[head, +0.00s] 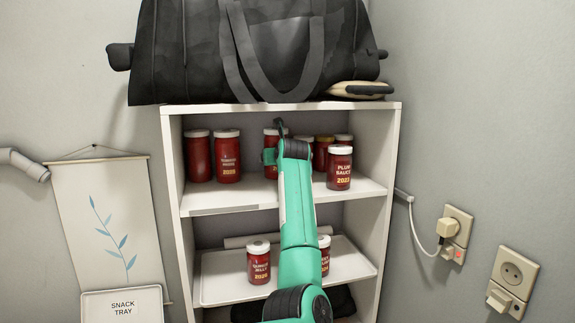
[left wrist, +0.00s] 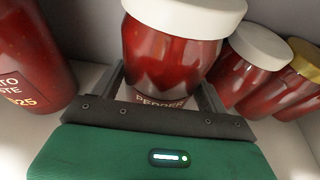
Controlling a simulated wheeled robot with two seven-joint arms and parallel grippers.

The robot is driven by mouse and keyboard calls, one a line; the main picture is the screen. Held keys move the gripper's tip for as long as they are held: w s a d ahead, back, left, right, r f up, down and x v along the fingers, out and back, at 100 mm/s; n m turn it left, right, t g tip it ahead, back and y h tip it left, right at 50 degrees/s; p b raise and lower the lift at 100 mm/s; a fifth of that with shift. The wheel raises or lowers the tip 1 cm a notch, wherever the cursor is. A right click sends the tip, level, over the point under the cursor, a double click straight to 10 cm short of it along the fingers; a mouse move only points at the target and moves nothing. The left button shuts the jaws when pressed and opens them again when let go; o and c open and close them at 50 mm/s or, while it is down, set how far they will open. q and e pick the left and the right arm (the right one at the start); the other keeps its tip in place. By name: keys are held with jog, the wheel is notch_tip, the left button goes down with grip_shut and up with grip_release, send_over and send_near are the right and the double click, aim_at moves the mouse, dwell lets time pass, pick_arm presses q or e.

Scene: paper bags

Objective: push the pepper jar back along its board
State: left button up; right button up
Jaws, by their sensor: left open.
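The pepper jar (left wrist: 172,62) is red with a white lid, and its label reads "PEPPER" in the left wrist view. It stands upright on the upper shelf board (head: 233,197). In the head view the jar (head: 270,172) is partly hidden behind my arm and gripper. My left gripper (head: 284,152) reaches into the upper compartment. It is open, with a finger on each side of the jar and its dark palm edge close to the front of the jar. I cannot tell whether it touches. My right gripper is not in view.
Two red jars (head: 227,157) stand to the left on the same board. A plum sauce jar (head: 339,168) and other jars (head: 322,152) stand to the right. A tray (head: 215,280) with jars is below. A black bag (head: 190,50) sits on top of the shelf unit.

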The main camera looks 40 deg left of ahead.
pick_arm(q)
jog(key=shift+o, duration=0.3)
jog(key=o, duration=0.5)
jog(key=shift+c, duration=0.2)
jog(key=shift+f, duration=0.2)
jog(key=b+v, duration=0.4)
jog(key=v, duration=0.2)
jog(key=shift+d+r, duration=0.1)
jog(key=shift+s+d+r+b, duration=0.35)
jog(key=shift+s+d, duration=0.1)
jog(key=shift+s, duration=0.05)
